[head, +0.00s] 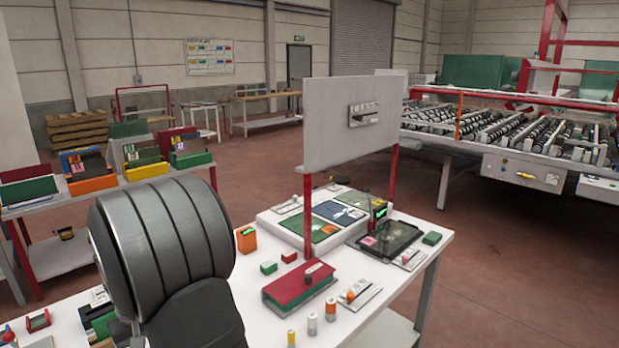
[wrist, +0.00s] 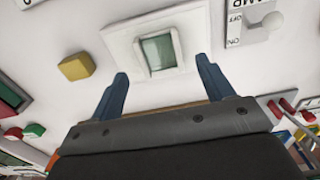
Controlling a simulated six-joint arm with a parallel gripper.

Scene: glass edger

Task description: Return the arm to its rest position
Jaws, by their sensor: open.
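In the wrist view my gripper (wrist: 162,67) is open, its two blue fingers spread apart with nothing between the tips. The fingers point toward a white square plate (wrist: 118,42) with a greenish recessed window (wrist: 160,52). Whether the fingertips touch the plate cannot be told. In the head view my dark grey arm fills the lower left, and my gripper does not show there.
A yellow block (wrist: 76,66) lies left of the plate, and a lamp switch (wrist: 262,27) is at upper right. In the head view, the white table (head: 428,262) holds a red-and-green box (head: 298,285), several small cylinders, trays and an upright grey panel (head: 352,122) on red posts.

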